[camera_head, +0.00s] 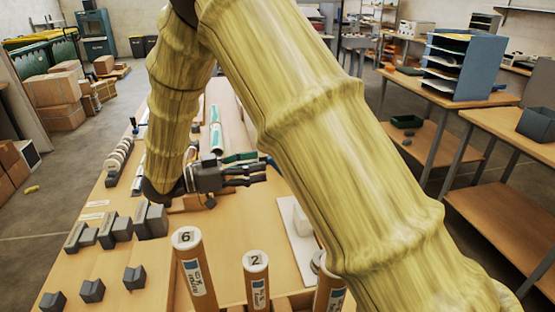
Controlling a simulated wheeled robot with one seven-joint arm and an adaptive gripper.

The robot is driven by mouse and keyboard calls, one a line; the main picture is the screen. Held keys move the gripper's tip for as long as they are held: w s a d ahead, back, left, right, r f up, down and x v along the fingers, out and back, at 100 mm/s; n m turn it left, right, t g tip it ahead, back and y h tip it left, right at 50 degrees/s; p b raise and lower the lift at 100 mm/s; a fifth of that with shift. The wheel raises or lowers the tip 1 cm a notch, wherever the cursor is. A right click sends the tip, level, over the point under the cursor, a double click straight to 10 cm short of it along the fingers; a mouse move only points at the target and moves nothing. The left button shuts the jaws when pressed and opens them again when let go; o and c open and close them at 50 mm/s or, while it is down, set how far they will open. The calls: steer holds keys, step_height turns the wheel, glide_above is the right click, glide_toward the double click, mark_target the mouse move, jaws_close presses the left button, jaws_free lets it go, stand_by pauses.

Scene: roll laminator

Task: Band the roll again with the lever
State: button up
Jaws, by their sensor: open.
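My gripper (258,174) reaches in from the left, low over the middle of the long wooden table (130,250). Its dark fingers point right and are open, with nothing seen between them. A green and blue-tipped part (243,157) shows just behind the fingers; I cannot tell whether they touch it. A white and green roll (215,132) lies lengthwise on the table beyond my gripper. A small blue-tipped upright part (134,126) stands at the table's left edge; I cannot tell whether it is the lever. My yellow-sleeved arm hides much of the table's right side.
Upright tubes marked 6 (194,265) and 2 (257,280) stand at the near edge. Several grey blocks (92,290) sit at the left, with a row of rings (118,160) behind. A white plate (297,235) lies right of my gripper.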

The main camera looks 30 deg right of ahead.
steer(key=d, duration=0.2)
steer(key=d+p, duration=0.1)
steer(key=d, duration=0.1)
steer(key=s+d, duration=0.1)
steer(key=d, duration=0.1)
steer(key=shift+d+p, duration=0.4)
jaws_close()
